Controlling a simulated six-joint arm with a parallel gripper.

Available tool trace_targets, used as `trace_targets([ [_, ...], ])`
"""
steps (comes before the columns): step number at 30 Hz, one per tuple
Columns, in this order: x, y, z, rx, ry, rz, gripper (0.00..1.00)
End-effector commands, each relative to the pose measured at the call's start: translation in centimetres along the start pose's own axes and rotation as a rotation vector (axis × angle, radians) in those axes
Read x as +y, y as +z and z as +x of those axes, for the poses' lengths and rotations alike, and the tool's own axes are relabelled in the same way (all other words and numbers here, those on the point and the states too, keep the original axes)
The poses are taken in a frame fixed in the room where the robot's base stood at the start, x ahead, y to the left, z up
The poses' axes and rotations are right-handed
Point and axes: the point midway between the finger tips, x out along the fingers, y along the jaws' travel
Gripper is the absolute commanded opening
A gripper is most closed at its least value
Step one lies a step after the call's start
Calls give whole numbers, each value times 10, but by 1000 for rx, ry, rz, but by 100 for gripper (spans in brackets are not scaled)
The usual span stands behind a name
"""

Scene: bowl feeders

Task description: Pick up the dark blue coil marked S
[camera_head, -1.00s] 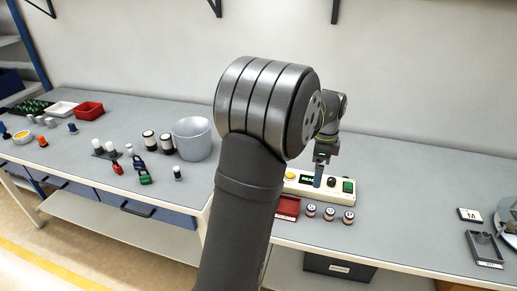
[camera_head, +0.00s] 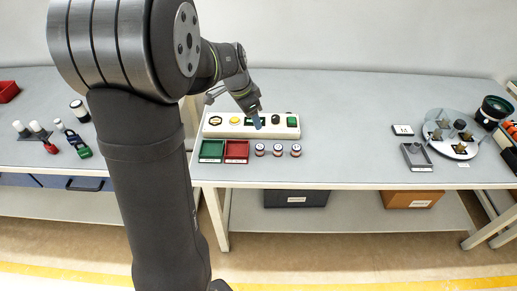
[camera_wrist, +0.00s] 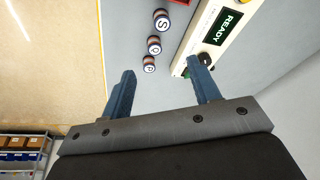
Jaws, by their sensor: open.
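The coil marked S (camera_wrist: 162,21) is at the top of the wrist view, its pale top showing the letter; its side looks dark with a coppery band. In the head view it is the leftmost of three small coils (camera_head: 260,149), beside the red tray; the letter is too small to read there. Two similar coils, one that seems marked O (camera_wrist: 154,47) and one marked P (camera_wrist: 149,65), stand in line with it. My gripper (camera_head: 257,121) is above the control box, behind the coils. Its blue fingers (camera_wrist: 160,69) are apart and empty.
A cream control box (camera_head: 252,125) with buttons and a READY display (camera_wrist: 227,27) stands behind the coils. A red tray (camera_head: 236,160) and a green tray (camera_head: 211,160) are left of them. The bench right of the coils is clear up to a grey holder (camera_head: 416,157).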

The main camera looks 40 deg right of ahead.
Motion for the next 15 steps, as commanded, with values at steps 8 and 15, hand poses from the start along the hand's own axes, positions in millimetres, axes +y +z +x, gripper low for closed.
trace_targets([
  [8,6,22,4,110,-50,-266,56],
  [15,3,18,50,106,-47,-265,56],
])
